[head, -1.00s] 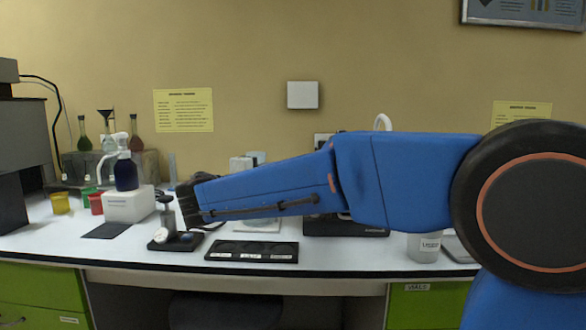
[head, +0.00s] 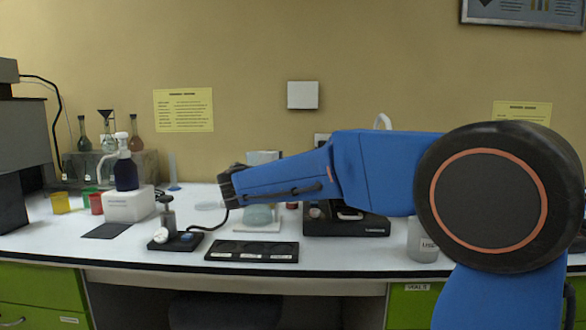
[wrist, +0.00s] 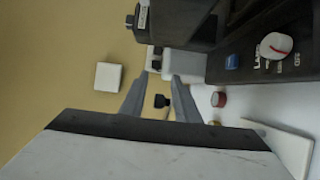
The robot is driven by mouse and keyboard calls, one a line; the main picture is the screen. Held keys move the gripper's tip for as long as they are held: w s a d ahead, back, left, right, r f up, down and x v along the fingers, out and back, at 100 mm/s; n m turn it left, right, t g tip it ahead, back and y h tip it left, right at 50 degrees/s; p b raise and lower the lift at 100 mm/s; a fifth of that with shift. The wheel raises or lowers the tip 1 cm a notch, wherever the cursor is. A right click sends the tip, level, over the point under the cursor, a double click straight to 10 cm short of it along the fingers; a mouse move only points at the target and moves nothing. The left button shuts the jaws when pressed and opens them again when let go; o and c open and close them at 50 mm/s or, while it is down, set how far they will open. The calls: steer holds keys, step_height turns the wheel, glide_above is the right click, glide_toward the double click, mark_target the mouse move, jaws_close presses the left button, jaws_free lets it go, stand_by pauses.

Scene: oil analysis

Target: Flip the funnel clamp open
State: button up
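My gripper (wrist: 159,82) is open, with its two grey fingers apart in the wrist view. A small black part (wrist: 161,101) shows in the gap between the fingers. I cannot tell whether it is the funnel clamp or whether it lies beyond the fingers. In the head view my gripper (head: 227,187) is at the left end of the blue arm, above the bench. I cannot make out the funnel clamp for certain in either view. My arm hides part of the bench behind it.
A black instrument (head: 345,226) stands right of centre; a dark device with a white dial (wrist: 276,45) shows in the wrist view. A black tray (head: 252,251) lies at the bench front. A white block (head: 129,206) bears a dark blue bottle (head: 126,174).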

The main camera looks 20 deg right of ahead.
jaws_close()
